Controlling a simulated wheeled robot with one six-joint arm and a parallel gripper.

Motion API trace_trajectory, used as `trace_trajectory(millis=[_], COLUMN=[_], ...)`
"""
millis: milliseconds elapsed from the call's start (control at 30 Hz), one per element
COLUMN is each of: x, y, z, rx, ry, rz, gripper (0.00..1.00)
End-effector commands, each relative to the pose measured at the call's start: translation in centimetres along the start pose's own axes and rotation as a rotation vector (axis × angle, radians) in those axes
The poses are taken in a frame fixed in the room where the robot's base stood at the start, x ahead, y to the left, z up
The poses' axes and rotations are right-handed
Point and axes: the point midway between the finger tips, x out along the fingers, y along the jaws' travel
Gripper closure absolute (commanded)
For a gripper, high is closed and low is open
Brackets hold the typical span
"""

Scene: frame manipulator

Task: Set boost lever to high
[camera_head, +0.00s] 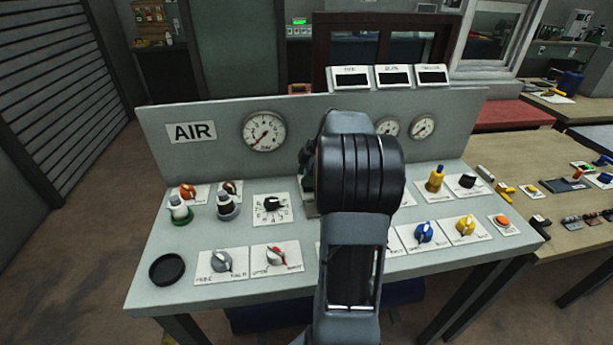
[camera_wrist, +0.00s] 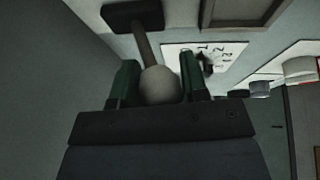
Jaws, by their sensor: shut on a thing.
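The boost lever (camera_wrist: 147,46) shows in the wrist view as a brown shaft with a pale round knob at its end, rising from a dark base. My gripper (camera_wrist: 158,72) has its two green fingers on either side of the knob and is shut on it. In the head view my arm covers the middle of the panel. The lever and most of my gripper are hidden there, so its setting and markings cannot be read.
The grey AIR control panel (camera_head: 192,132) carries round gauges (camera_head: 264,131). A black rotary knob (camera_head: 273,203) on a numbered plate is left of my arm. Grey (camera_head: 221,262), blue (camera_head: 424,231) and yellow (camera_head: 465,225) knobs line the front. A side table (camera_head: 540,165) is at right.

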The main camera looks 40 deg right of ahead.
Motion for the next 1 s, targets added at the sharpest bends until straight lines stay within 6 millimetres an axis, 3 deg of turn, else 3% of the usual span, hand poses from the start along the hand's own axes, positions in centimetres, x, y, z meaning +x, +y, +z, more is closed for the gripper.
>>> trace_trajectory(millis=[233, 267, 433, 800, 1000], x=[0.4, 0.4, 0.3, -0.1, -2.5], y=[-0.4, -0.4, -0.3, -0.1, -0.1], z=[0.2, 0.2, 0.1, 0.1, 0.1], rx=[0.006, 0.006, 0.004, 0.002, 0.003], ry=[0.001, 0.001, 0.001, 0.0, -0.001], rz=[-0.019, -0.019, -0.014, -0.005, -0.002], gripper=[1.0, 0.58, 0.42, 0.41, 0.41])
